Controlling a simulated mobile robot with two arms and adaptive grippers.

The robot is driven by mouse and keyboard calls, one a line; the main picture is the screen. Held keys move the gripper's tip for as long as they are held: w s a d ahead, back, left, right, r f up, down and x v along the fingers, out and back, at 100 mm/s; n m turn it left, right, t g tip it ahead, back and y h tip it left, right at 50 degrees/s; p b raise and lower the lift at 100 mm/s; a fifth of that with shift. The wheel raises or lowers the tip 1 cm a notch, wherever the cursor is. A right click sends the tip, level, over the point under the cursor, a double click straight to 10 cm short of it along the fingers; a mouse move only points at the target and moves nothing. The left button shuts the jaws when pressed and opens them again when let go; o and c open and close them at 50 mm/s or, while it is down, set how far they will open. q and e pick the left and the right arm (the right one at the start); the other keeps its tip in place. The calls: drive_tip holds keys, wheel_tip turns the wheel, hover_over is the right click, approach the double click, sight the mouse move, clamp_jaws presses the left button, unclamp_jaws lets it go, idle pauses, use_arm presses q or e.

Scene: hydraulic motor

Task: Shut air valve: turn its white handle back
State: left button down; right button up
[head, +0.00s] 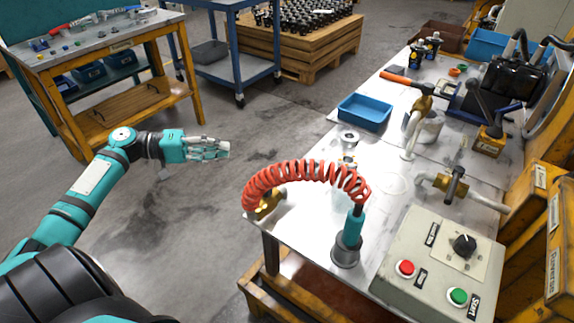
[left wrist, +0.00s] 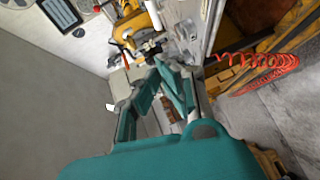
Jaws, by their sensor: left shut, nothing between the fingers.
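My left gripper (head: 222,149) is shut and empty. It hangs in the air left of the workbench, over the floor, well apart from the valves. In the left wrist view my left gripper (left wrist: 163,68) shows its fingers closed together. A second brass fitting (head: 438,182) with a dark T-shaped bar (head: 456,185) sits nearer, behind the control box. I cannot tell for sure which is the air valve. My right gripper is not in view.
A red coiled hose (head: 305,170) arches over the bench's near edge. The control box (head: 440,260) has red and green buttons. A blue tray (head: 364,112) lies on the workbench (head: 315,215). The floor (head: 210,225) between the bench and the left table is clear.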

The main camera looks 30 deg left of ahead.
sight(282, 177)
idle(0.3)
use_arm(q)
drive_tip(key=x, duration=0.4)
drive_tip(key=s+d+x, duration=0.1)
drive_tip(key=x, duration=0.3)
drive_tip(key=s+x, duration=0.1)
drive_tip(key=x, duration=0.3)
drive_tip(key=shift+w+d+f, duration=0.15)
drive_tip(key=shift+w+d, duration=0.05)
drive_tip(key=shift+d, duration=0.15)
drive_tip(key=shift+d+f, duration=0.1)
drive_tip(key=shift+d, duration=0.15)
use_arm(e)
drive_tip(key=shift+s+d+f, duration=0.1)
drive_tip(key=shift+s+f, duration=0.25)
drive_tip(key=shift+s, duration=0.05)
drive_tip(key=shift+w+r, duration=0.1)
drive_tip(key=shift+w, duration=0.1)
use_arm(q)
drive_tip(key=shift+d, duration=0.15)
